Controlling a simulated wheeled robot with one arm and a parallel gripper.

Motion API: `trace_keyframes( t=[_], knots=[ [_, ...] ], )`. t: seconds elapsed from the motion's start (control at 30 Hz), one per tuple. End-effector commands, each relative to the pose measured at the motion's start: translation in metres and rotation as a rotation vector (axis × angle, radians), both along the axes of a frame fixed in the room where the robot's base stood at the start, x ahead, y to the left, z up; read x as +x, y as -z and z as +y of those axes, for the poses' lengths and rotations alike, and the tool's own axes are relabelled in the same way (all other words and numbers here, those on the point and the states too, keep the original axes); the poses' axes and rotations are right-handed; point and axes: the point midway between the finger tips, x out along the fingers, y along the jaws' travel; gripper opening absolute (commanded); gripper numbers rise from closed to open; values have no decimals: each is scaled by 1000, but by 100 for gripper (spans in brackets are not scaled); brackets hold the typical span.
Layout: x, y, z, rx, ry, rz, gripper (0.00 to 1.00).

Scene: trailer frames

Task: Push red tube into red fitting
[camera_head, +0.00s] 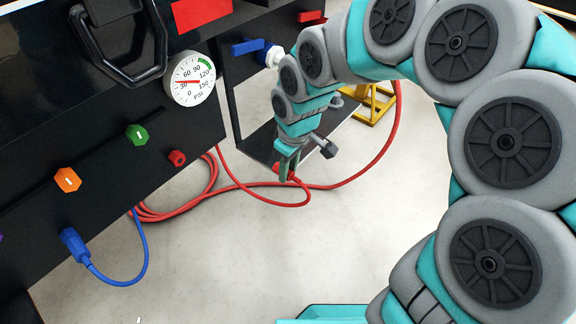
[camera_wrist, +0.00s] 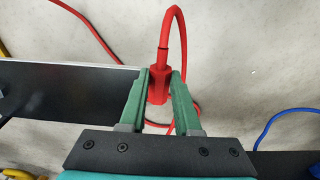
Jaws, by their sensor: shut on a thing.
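My gripper (camera_head: 288,168) points down right of the panel, with its fingers shut on the red connector at the end of the red tube. In the wrist view my gripper (camera_wrist: 160,86) has the red connector (camera_wrist: 158,86) between its green fingertips. The red tube (camera_wrist: 172,22) curves up and away from it. In the head view the red tube (camera_head: 262,198) loops across the floor below. The small red fitting (camera_head: 177,157) sits on the black panel's front, left of my gripper and apart from it. Nothing is in its visible end.
The black panel (camera_head: 95,130) carries a pressure gauge (camera_head: 192,80), a green fitting (camera_head: 137,134) and an orange fitting (camera_head: 67,180). A blue connector (camera_head: 74,241) with a blue tube hangs lower left. A blue-handled valve (camera_head: 248,47) and yellow stand (camera_head: 372,104) are behind my arm.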

Motion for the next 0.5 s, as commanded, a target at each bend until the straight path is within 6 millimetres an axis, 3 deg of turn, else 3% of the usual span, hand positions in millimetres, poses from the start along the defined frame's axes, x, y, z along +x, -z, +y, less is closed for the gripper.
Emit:
trace_keyframes(
  t=[0.27, 0.37, 0.5],
  knots=[
    [6, -2, -3, -1, 26, 1, 0],
    [25, -7, -15, -2, 109, 1, 0],
    [69, -25, -48, -4, 320, -4, 0]
  ],
)
